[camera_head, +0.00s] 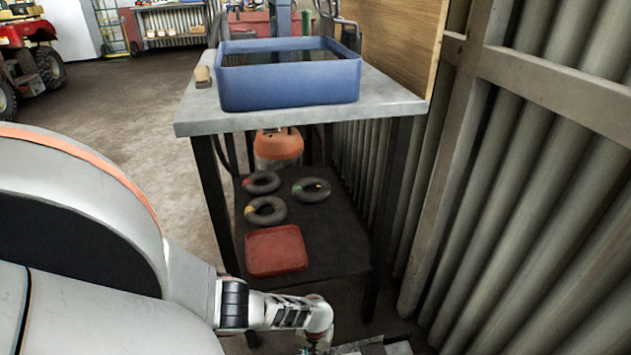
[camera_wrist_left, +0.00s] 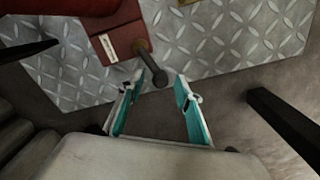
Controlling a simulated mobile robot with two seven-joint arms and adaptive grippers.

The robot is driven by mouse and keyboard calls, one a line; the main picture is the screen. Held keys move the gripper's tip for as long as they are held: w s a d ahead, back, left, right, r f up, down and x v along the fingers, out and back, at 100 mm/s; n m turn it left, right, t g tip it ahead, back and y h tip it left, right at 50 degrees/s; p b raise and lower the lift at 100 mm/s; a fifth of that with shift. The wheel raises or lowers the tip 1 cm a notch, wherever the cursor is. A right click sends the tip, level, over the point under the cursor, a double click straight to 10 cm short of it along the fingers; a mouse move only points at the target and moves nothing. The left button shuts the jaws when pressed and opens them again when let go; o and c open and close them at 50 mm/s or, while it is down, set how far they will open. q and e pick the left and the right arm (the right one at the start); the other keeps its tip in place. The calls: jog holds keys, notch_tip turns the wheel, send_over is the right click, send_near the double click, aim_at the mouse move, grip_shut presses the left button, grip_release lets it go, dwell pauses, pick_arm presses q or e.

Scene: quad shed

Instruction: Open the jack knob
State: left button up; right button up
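The jack is a red body with a red block (camera_wrist_left: 122,32) bearing a white label, at the top of the left wrist view. A short dark rod with a round dark knob (camera_wrist_left: 160,79) sticks out of the block towards my gripper. My left gripper (camera_wrist_left: 168,84) has teal-lined fingers, spread apart and empty, with the knob between or just beyond the fingertips; I cannot tell the exact depth or any contact. In the head view my left arm reaches down to the bottom edge, where the left gripper is mostly cut off. My right gripper is not in view.
A silver tread plate (camera_wrist_left: 225,45) lies under the jack. In the head view a workbench (camera_head: 395,100) carries a blue bin (camera_head: 290,85). Its lower shelf holds several dark rings (camera_head: 266,210) and a red tray (camera_head: 276,251). A corrugated wall (camera_head: 540,190) closes the right side.

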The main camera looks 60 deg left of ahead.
pick_arm(q)
jog(key=shift+s, duration=0.1)
grip_shut()
jog(key=m, duration=0.2)
jog(key=w+m, duration=0.1)
jog(key=shift+d+f, duration=0.15)
jog(key=shift+d, duration=0.1)
jog(key=shift+m, duration=0.3)
grip_release()
jog(key=shift+s+f, duration=0.1)
jog(key=shift+w+a+r, duration=0.1)
jog(key=shift+w+r, duration=0.1)
jog(key=shift+w, duration=0.15)
jog(key=shift+w+r, duration=0.1)
jog(key=shift+r, duration=0.05)
